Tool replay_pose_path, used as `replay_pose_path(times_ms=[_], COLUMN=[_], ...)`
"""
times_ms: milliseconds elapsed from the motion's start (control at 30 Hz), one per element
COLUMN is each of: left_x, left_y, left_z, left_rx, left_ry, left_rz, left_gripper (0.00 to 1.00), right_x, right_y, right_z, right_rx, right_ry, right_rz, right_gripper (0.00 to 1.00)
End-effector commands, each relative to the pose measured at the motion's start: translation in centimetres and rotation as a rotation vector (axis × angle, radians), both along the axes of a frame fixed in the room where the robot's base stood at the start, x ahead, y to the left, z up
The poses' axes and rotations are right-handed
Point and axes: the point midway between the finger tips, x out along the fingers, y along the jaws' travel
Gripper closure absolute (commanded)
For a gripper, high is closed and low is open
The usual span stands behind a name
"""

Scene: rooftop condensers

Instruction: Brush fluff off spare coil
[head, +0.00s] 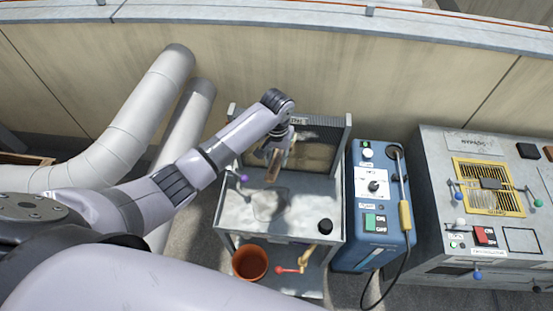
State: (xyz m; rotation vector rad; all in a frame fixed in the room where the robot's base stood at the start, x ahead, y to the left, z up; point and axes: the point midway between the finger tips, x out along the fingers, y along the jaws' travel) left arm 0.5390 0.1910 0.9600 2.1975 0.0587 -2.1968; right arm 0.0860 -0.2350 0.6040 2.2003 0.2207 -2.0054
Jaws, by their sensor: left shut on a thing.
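The spare coil (316,152) is a brownish finned panel in a grey frame, standing upright at the back of a grey tray bench. A pale grey patch, possibly fluff, shows along its upper part. My left gripper (280,146) is in front of the coil's left half and is shut on a brown wooden thing, likely the brush (273,166). The brush points down towards the tray. The gripper and wrist hide part of the coil, and I cannot tell whether the brush touches it. My right gripper is not in view.
Below are a terracotta pot (250,263) and a red-handled tool (289,269). A blue switch box (373,205) and a grey console (480,190) stand right. White ducts (145,105) rise left.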

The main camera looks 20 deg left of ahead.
Motion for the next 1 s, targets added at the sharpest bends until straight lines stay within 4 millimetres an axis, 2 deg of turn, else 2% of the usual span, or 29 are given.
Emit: replay_pose_path(times_ms=[100, 267, 800, 1000], left_x=[0.1, 0.1, -0.1, -0.1], left_y=[0.1, 0.1, 0.0, 0.0], left_z=[0.8, 0.7, -3.0, -3.1], left_rx=[0.0, 0.0, 0.0, 0.0], left_ry=[-0.005, -0.004, -0.001, -0.002], left_rz=[0.001, 0.002, 0.002, 0.001], left_gripper=[0.98, 0.98, 0.98, 0.98], right_x=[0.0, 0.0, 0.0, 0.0], right_y=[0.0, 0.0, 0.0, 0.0], right_z=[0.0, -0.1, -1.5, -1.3], right_rx=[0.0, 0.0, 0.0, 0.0], right_ry=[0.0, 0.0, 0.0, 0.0], right_rz=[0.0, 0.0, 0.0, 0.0], right_gripper=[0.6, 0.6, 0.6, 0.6])
